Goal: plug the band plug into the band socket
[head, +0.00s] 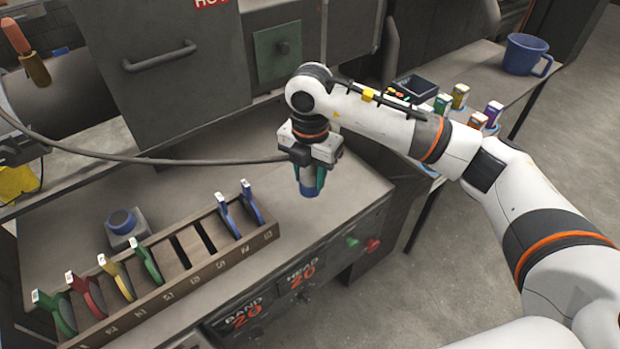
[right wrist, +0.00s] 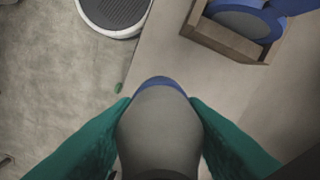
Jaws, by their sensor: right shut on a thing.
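My right gripper (head: 310,172) points down above the right part of the bench. Its green fingers are shut on a blue-ended piece (head: 309,189), which looks like the band plug. In the right wrist view the held piece (right wrist: 158,125) is a rounded grey body with a blue edge, between the two green fingers. A dark cable reaches the gripper from the left; where it joins is hidden. A grey block with a round blue top (head: 122,222), perhaps the band socket, stands behind the rack, well left of the gripper. My left gripper is not in view.
A wooden slotted rack (head: 182,290) holds red, yellow, green and blue pieces, with open slots midway. A cabinet with a handle (head: 160,56) rises behind. A side table at right bears a blue mug (head: 525,54) and small boxes. Bare bench surrounds the held piece.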

